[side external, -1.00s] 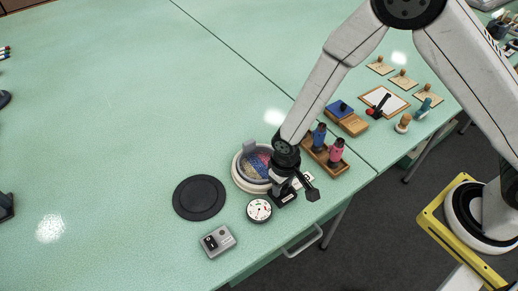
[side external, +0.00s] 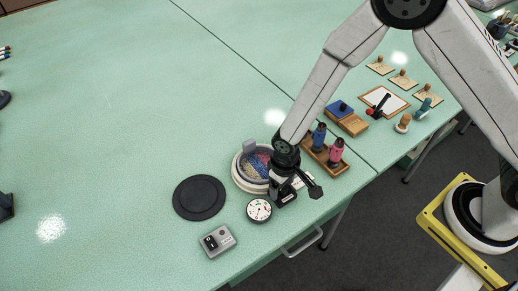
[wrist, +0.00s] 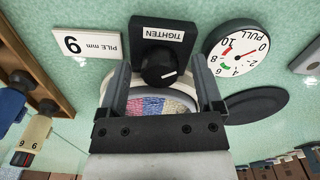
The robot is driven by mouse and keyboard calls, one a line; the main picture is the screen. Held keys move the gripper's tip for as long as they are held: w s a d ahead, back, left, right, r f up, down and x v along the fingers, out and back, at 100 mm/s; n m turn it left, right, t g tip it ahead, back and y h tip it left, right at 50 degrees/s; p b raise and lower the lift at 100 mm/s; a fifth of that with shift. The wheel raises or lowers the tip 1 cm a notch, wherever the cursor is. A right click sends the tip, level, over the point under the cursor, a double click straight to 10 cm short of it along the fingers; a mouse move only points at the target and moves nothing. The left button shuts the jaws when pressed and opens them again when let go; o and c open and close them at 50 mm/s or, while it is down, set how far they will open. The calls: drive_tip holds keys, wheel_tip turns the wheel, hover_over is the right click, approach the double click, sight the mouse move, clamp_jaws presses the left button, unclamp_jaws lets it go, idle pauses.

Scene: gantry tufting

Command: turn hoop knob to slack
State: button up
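The hoop knob (wrist: 158,68) is a round black knob with a white mark pointing right in the wrist view. It sits on a black plate (wrist: 163,31) labelled TIGHTEN. My gripper (wrist: 161,84) is open, with one finger on each side of the knob; I cannot tell whether they touch it. The round hoop (side external: 240,180) holds a colourful patterned cloth (wrist: 158,105), partly hidden behind my gripper. In the side view my gripper (side external: 281,194) is low at the hoop's right edge, and the knob is hidden.
A PULL dial (wrist: 235,50) lies beside the knob plate, and a PILE mm card (wrist: 86,44) on the other side. A black disc (side external: 200,197) and a grey switch box (side external: 217,241) are nearby. A wooden rack (side external: 322,160) holds blue and pink spools.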

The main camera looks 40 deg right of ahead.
drive_tip(key=shift+r, duration=0.15)
drive_tip(key=shift+r, duration=3.75)
drive_tip(key=shift+d+r, duration=0.15)
drive_tip(key=shift+d, duration=0.05)
drive_tip(key=s+d+r+m+t, duration=0.1)
drive_tip(key=s+d+r, duration=0.2)
drive_tip(key=d+r, duration=0.2)
drive_tip(key=s+d+r+m+t, duration=0.1)
drive_tip(key=s+d+r, duration=0.2)
drive_tip(key=d, duration=0.8)
wheel_tip(320, 180, up, 2)
drive_tip(key=shift+s+d+r+m+t, duration=0.15)
drive_tip(key=shift+s+d+m+t, duration=0.15)
drive_tip(key=shift+m, duration=0.1)
